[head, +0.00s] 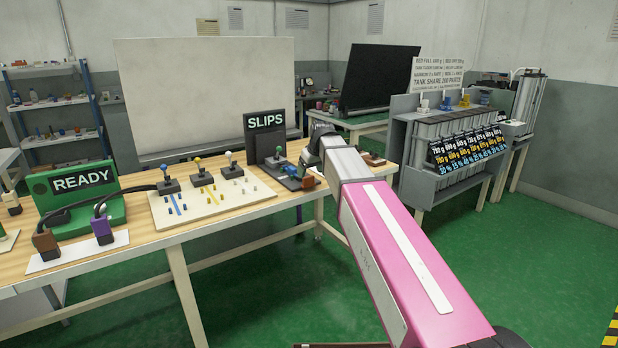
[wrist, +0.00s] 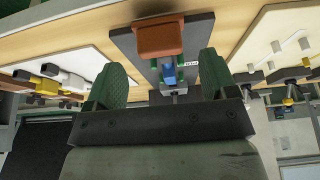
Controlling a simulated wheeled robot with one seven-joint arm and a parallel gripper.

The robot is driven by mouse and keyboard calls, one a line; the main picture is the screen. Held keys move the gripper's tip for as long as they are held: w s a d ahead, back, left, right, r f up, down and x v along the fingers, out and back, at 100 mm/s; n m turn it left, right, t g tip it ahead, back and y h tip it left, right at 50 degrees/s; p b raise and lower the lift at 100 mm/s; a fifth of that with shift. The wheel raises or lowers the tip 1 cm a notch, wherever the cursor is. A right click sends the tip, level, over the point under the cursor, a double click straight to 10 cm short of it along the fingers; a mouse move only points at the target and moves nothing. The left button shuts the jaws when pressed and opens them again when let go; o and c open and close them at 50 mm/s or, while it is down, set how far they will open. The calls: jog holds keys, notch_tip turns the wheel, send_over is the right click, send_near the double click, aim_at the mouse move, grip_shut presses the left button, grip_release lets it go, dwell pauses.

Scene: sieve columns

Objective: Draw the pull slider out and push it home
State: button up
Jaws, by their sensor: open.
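My gripper (head: 318,140) is above the table, close to the SLIPS stand. In the wrist view its green-padded fingers (wrist: 162,62) are apart, with the brown block beyond and between them, not gripped. Contact cannot be told.
A pale board with several joysticks (head: 200,197) lies left of the stand. A green READY box (head: 83,203) stands further left. A brown block (head: 374,159) lies right of my gripper. A grey rack of columns (head: 400,140) stands at the right, past green floor.

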jog(key=v, duration=0.6)
jog(key=shift+r, duration=0.3)
jog(key=shift+s, duration=0.1)
jog(key=shift+d, duration=0.1)
jog(key=c, duration=0.6)
jog(key=shift+d+f+n, duration=0.1)
jog(key=shift+d+n, duration=0.05)
jog(key=shift+n, duration=0.15)
jog(key=c, duration=0.6)
jog(key=shift+s+d+f+n, duration=0.1)
jog(key=shift+s+d+n, duration=0.1)
jog(key=shift+d+n, duration=0.15)
grip_shut()
jog(key=s+d+f+n+g+y, duration=0.1)
jog(key=s+d+n+y, duration=0.3)
jog(key=n, duration=1.2)
send_near(308, 185)
jog(key=shift+m+g, duration=0.25)
jog(key=shift+g, duration=0.05)
jog(key=shift+x, duration=2.75)
